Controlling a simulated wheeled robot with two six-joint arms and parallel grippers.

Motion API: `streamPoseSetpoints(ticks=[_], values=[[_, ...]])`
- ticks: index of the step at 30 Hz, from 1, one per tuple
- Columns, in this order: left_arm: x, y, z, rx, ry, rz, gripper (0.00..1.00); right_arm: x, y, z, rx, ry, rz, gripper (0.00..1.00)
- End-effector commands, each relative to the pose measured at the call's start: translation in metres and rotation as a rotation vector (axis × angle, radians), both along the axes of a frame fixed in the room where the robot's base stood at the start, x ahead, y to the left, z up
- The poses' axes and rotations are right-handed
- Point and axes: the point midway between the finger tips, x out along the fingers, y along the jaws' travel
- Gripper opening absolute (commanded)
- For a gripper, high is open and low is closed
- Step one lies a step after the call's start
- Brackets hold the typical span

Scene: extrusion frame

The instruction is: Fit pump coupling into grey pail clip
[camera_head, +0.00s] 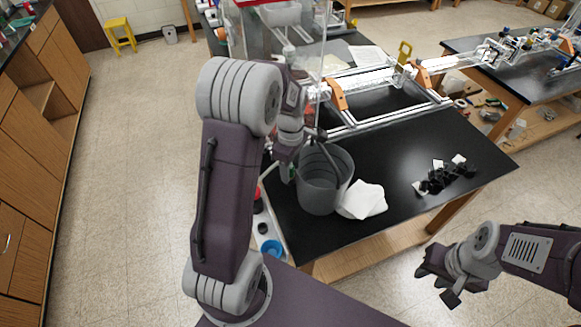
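A grey pail (317,197) stands near the left front edge of the black-topped table. My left gripper (300,148) is at the pail's upper left rim, partly hidden by its own wrist; whether it is open or holds anything does not show clearly. A small green part shows just below it, too small to identify. My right gripper (441,282) is off the table's front right, over the floor, with its fingers apart and nothing between them. I cannot make out the pump coupling or the pail's clip for certain.
White cloths or papers (364,200) lie against the pail's right side. A cluster of small black and white parts (447,175) lies farther right. An aluminium extrusion frame (390,117) spans the table's back.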

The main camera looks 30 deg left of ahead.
Motion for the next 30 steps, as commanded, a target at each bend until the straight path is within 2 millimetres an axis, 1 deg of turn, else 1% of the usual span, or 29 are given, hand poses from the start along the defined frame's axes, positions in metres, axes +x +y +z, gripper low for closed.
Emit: streamPoseSetpoints(ticks=[6, 8, 9, 11, 18, 21, 25, 30], values=[[0.0, 0.0, 0.001, 0.0, 0.0, 0.0, 0.45, 0.0, 0.0, 0.001, 0.0, 0.0, 0.0, 0.34], [0.0, 0.0, 0.006, 0.0, -0.001, 0.0, 0.45, 0.0, 0.0, 0.004, 0.0, 0.0, 0.0, 0.34], [0.001, 0.0, 0.008, 0.001, -0.003, 0.0, 0.45, 0.0, 0.0, 0.001, 0.0, 0.0, 0.0, 0.34], [0.002, 0.0, 0.019, 0.001, -0.006, 0.0, 0.45, 0.0, 0.0, 0.0, 0.0, 0.0, 0.0, 0.34], [0.002, 0.0, 0.082, 0.001, -0.007, 0.0, 0.45, 0.0, 0.0, -0.004, 0.0, 0.0, 0.0, 0.34], [0.001, 0.0, 0.103, 0.001, -0.005, 0.0, 0.45, 0.0, 0.0, -0.004, 0.0, 0.0, 0.0, 0.34], [0.001, 0.0, 0.119, 0.001, -0.002, 0.0, 0.45, 0.0, 0.0, -0.004, 0.0, 0.0, 0.0, 0.34], [0.0, 0.0, 0.123, 0.0, 0.0, -0.004, 0.45, 0.0, 0.0, -0.004, 0.0, 0.0, 0.0, 0.34]])
